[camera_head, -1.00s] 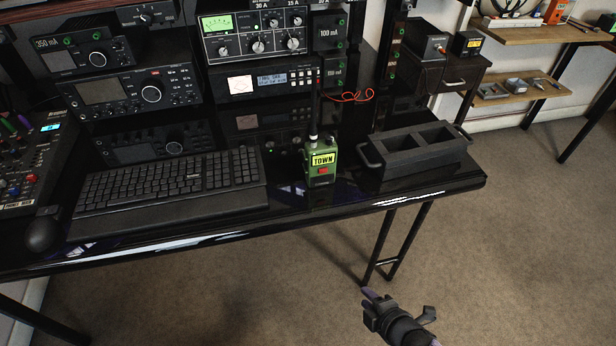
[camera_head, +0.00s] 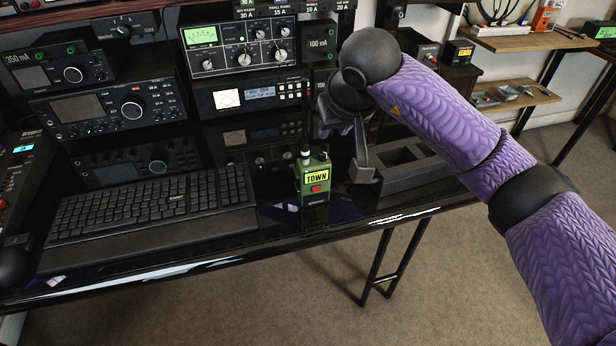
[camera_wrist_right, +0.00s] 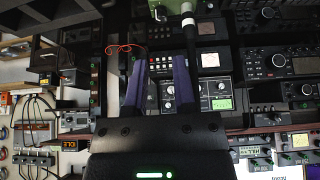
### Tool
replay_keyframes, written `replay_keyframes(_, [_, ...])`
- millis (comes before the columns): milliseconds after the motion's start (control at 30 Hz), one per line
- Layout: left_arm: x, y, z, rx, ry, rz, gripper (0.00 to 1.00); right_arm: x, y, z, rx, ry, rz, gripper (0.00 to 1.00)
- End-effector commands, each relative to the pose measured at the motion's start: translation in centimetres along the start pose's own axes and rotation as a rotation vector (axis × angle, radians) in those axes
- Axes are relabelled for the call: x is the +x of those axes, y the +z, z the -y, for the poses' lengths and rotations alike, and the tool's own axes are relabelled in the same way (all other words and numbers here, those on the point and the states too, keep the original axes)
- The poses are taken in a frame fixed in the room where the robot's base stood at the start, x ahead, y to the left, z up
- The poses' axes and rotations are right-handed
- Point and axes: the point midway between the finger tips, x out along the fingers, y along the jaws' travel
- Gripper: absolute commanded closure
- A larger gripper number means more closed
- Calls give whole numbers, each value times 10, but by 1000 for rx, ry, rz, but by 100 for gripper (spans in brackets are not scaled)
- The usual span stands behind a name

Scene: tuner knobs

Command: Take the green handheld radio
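The green handheld radio (camera_head: 314,184) stands upright on the glossy black desk, with a yellow "TOWN" label, a red button and a dark antenna. My right gripper (camera_head: 343,150) is just right of and behind it, partly hidden by its own wrist. In the right wrist view the two purple fingers of my right gripper (camera_wrist_right: 160,65) are apart with nothing held between them. There the green radio (camera_wrist_right: 172,8) is cut off at the top edge, beyond the fingertips, and its antenna runs near one finger.
A black keyboard (camera_head: 150,205) lies left of the radio. A dark two-slot holder (camera_head: 425,178) sits to its right, partly behind my arm. Stacked radio units (camera_head: 250,95) stand close behind. A narrow strip of desk in front of the radio is clear.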

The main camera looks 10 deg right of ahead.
Motion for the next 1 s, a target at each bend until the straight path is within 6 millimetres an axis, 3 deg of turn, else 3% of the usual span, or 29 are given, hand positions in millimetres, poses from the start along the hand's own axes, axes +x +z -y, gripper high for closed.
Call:
replay_keyframes(33, [8, 2, -1, 0, 2, 9, 0, 16, 4, 1, 1, -2, 8, 67])
replay_keyframes(400, [38, 18, -11, -4, 16, 62, 0, 83, 9, 3, 7, -8, 10, 67])
replay_keyframes(667, [38, 16, -10, -5, 15, 61, 0, 87, 6, 2, 6, -7, 5, 67])
replay_keyframes(700, [38, 15, -10, -5, 14, 59, 0, 87, 6, 2, 6, -7, 5, 69])
replay_keyframes(867, [39, 9, -8, -5, 11, 49, 0, 87, 6, 2, 6, -7, 6, 100])
replay_keyframes(1000, [39, 7, -7, -5, 9, 44, 0, 87, 6, 2, 7, -7, 6, 100])
